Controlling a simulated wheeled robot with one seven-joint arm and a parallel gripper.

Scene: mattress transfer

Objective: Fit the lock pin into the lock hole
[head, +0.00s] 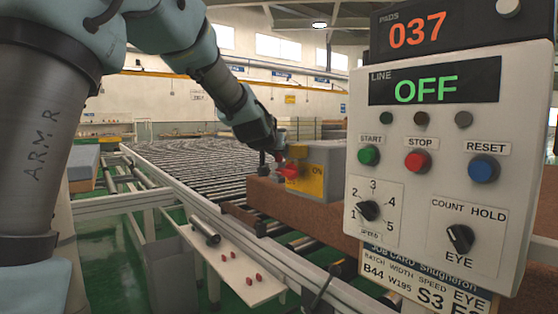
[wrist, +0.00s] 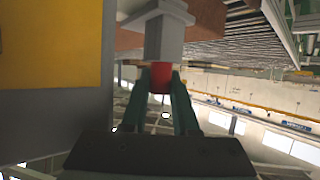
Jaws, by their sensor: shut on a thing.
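My gripper (wrist: 161,84) is shut on a small red piece, which looks like the lock pin (wrist: 160,77). The red end lies between my two fingertips. A grey flanged block (wrist: 166,36) lies directly beyond it in the wrist view; I cannot tell whether they touch. In the head view my gripper (head: 277,150) is small, at the left side of a grey switch box (head: 322,157) with a yellow plate (head: 311,183) and a red handle (head: 290,172). The yellow plate (wrist: 50,45) also fills the wrist view's upper left. No lock hole can be made out.
A large control panel (head: 430,135) reading OFF stands close at the right. A white shelf (head: 232,272) holds a metal cylinder (head: 205,232) and several small red pieces (head: 258,278). A roller conveyor (head: 190,160) runs behind, with a brown mattress block (head: 250,190) under the box.

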